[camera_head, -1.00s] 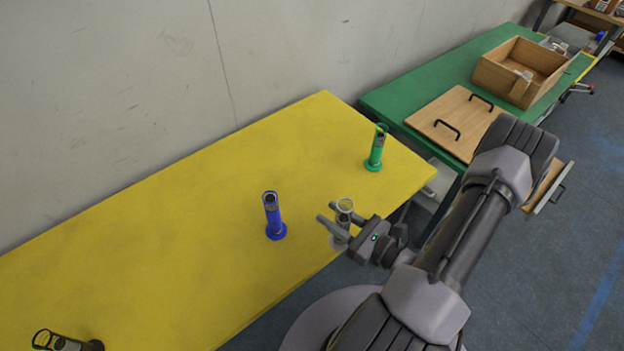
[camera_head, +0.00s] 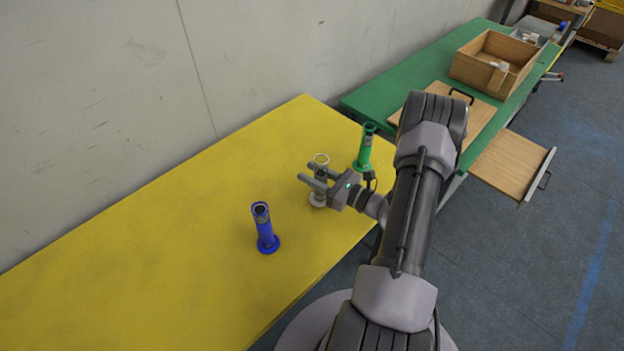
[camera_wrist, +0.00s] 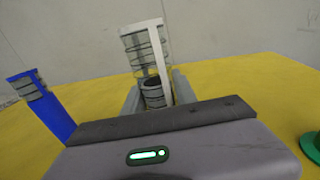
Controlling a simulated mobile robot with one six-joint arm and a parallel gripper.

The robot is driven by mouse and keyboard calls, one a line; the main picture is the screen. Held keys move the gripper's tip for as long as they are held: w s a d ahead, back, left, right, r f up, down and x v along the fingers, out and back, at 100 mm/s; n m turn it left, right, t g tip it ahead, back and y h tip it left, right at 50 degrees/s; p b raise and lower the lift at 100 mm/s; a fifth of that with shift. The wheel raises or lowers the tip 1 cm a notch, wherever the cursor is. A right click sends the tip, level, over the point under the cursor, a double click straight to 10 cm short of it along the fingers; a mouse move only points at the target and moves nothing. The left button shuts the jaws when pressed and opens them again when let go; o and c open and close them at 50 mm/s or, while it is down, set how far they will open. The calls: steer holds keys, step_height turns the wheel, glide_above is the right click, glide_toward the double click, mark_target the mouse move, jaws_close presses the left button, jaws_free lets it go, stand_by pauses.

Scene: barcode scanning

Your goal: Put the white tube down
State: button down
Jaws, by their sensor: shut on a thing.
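The white tube (camera_head: 320,161) is upright between the fingers of my gripper (camera_head: 309,176), which is shut on it. Its pale round base (camera_head: 317,200) is at or just above the yellow table; I cannot tell if it touches. In the wrist view the white tube (camera_wrist: 150,55) stands between the two fingers, its lower part hidden by my gripper body.
A blue tube (camera_head: 264,228) stands on the yellow table (camera_head: 170,250) to the left of my gripper. A green tube (camera_head: 364,150) stands close on the right. A green table (camera_head: 400,82) with a wooden box (camera_head: 497,66) is behind. The table's left part is clear.

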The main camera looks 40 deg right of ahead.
steer(key=shift+f, duration=0.65)
steer(key=c, duration=1)
jaws_free()
steer(key=shift+r, duration=0.3)
steer(key=p+v, duration=0.2)
steer(key=v, duration=1)
steer(key=shift+s, duration=0.1)
steer(key=shift+f, duration=0.1)
